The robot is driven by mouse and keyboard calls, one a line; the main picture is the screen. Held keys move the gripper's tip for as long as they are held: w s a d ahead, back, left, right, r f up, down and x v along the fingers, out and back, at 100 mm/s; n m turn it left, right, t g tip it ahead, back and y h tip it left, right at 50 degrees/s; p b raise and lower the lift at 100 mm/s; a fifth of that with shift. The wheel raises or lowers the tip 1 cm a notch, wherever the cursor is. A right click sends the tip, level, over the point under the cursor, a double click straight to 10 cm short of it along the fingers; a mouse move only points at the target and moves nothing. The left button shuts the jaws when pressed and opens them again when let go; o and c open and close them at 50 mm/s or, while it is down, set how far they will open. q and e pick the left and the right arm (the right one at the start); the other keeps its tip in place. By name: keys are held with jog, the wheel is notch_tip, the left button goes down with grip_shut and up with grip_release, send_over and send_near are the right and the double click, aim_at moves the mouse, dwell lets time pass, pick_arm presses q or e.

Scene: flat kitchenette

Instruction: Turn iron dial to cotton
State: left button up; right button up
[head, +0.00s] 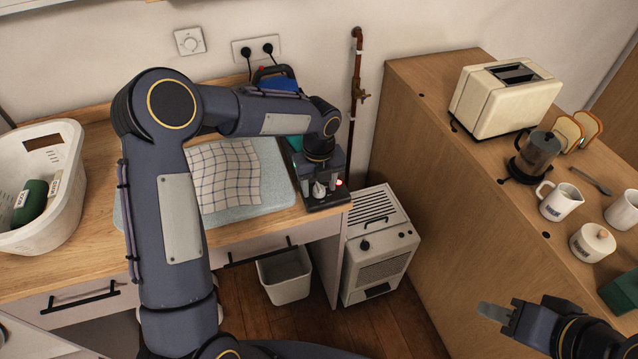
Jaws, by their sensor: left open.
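The iron (282,83), with a blue body and dark handle, is at the back of the counter, partly hidden by my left arm. A dark unit (341,195) with a small pale knob (318,190) and a reddish spot is at the counter's right end. It looks like the front of the iron's base, but my arm hides the link. My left gripper (319,183) points down over it, open, with its fingers on either side of the knob. I cannot tell whether they touch it. The dial's markings are too small to read. My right gripper (495,312) is at lower right, away from the iron.
A checked cloth (225,172) lies on a pale pad (277,185). A white basket (65,210) stands at left. A heater (378,250) and a bin (285,275) are on the floor. The wooden sideboard (440,170) at right carries a toaster (505,98) and crockery.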

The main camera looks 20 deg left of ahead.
aim_at(319, 186)
pick_arm(q)
jog(key=shift+r, duration=0.1)
notch_tip(319, 186, up, 8)
jog(key=shift+f+b, duration=0.2)
jog(key=shift+b, duration=0.3)
jog(key=s+a+r+n+t+h, duration=0.1)
jog(key=s+a+r+n, duration=0.25)
jog(key=s+n, duration=0.45)
jog(key=s+a+r+n+t, duration=0.1)
jog(key=s+a+r+n, duration=0.2)
jog(key=s+r+n, duration=0.3)
jog(key=s+d+f+n+t+h, duration=0.1)
jog(key=s+f+n+t+h, duration=0.1)
jog(key=s+n, duration=1.2)
notch_tip(319, 186, down, 2)
jog(key=n+t, duration=0.1)
jog(key=n, duration=0.2)
jog(key=shift+s+t+h, duration=0.3)
jog(key=shift+h, duration=0.1)
